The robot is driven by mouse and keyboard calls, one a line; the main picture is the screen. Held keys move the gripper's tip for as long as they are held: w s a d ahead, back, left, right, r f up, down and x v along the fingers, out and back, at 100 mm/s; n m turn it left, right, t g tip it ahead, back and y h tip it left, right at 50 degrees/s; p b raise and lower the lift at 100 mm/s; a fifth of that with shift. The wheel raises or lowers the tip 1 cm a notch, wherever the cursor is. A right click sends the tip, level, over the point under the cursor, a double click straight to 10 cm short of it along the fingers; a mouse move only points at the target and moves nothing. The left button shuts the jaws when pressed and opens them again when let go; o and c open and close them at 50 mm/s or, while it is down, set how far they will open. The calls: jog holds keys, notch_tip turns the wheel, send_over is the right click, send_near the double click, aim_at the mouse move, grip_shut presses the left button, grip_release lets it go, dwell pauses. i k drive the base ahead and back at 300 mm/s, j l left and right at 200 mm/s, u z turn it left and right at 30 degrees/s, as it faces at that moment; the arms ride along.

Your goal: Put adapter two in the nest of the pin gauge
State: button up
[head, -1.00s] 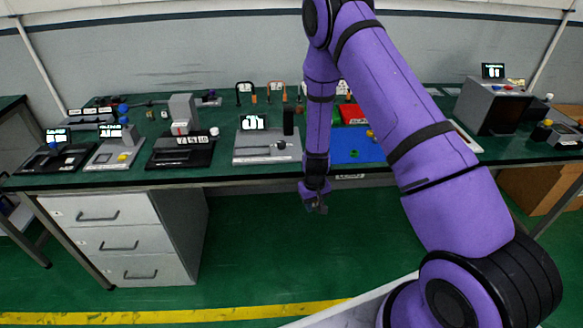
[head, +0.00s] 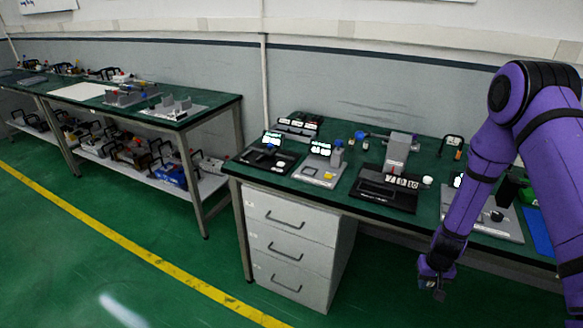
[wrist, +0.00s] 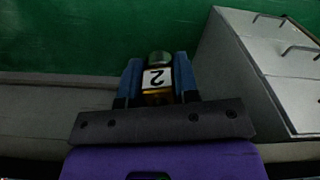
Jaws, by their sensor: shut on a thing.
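My gripper (head: 433,288) hangs low in front of the green bench, below its front edge, at the right of the head view. In the wrist view its blue fingers (wrist: 157,90) are shut on adapter two (wrist: 157,76), a small piece with a brassy body, a rounded grey-green end and a white label reading 2. The adapter is clear of any surface. Which device is the pin gauge cannot be told for sure; no nest can be made out from here.
The green bench (head: 343,190) carries a black fixture with numbered blocks (head: 385,188), a grey display unit (head: 319,165) and a black display unit (head: 268,155). A drawer cabinet (head: 290,250) stands below it. A second bench (head: 220,103) with a lower shelf is at left. Open floor (head: 120,240) lies in front.

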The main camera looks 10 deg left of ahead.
aim_at(309, 172)
jog(key=i+j, duration=0.1)
jog(key=j, duration=0.65)
jog(key=i+j, duration=0.1)
jog(key=j, duration=0.65)
jog(key=i+j, duration=0.1)
jog(key=j, duration=0.6)
